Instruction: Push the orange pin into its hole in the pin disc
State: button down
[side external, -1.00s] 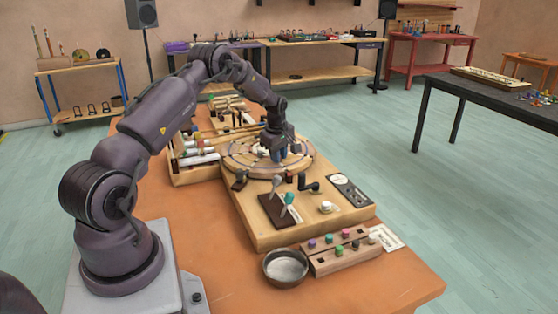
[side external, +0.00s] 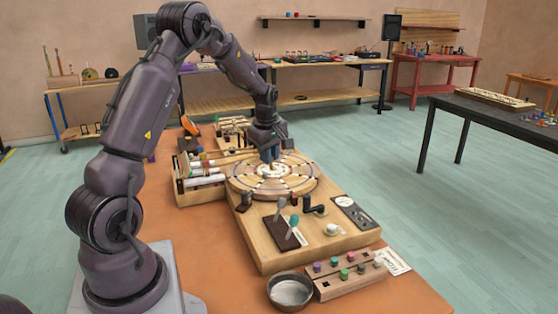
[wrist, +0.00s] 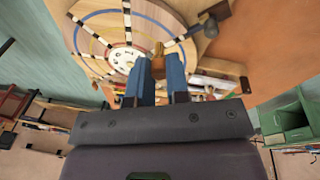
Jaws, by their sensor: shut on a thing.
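The pin disc (side external: 240,184) is a round pale wooden disc with dark and white segments and a white centre dial. It also shows at the top of the wrist view (wrist: 97,48). My gripper (side external: 271,158) points down above the disc's centre area. In the wrist view, its blue fingers (wrist: 158,66) are shut on a small orange-tan piece, which looks like the orange pin (wrist: 158,48). Only a little of the pin shows between the fingertips. I cannot tell whether its lower end touches the disc. The pin's hole cannot be made out.
A wooden pin rack (side external: 340,287) with several coloured pins stands at the front, beside a metal bowl (side external: 290,291). Levers (side external: 282,222) and a black crank (side external: 313,206) rise from the board in front of the disc. A wooden tray (side external: 199,197) of tubes lies left.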

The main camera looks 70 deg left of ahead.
jog(key=s+d+r, duration=0.2)
jog(key=s+d, duration=0.1)
jog(key=shift+g, duration=0.6)
jog(key=w+a+f, duration=0.2)
jog(key=a, duration=0.1)
jog(key=w+a+f, duration=0.2)
jog(key=a, duration=0.1)
jog(key=w+a+f, duration=0.2)
jog(key=a, duration=0.1)
jog(key=shift+a+f, duration=0.25)
jog(key=shift+f, duration=0.15)
jog(key=shift+w+a+f, duration=0.1)
jog(key=shift+w+a, duration=0.95)
jog(key=r, duration=0.1)
jog(key=w+r, duration=0.1)
jog(key=r, duration=0.1)
jog(key=shift+w+a+r+m, duration=0.1)
jog(key=shift+w+a+m, duration=0.2)
jog(key=shift+a, duration=0.1)
jog(key=shift+f, duration=2.95)
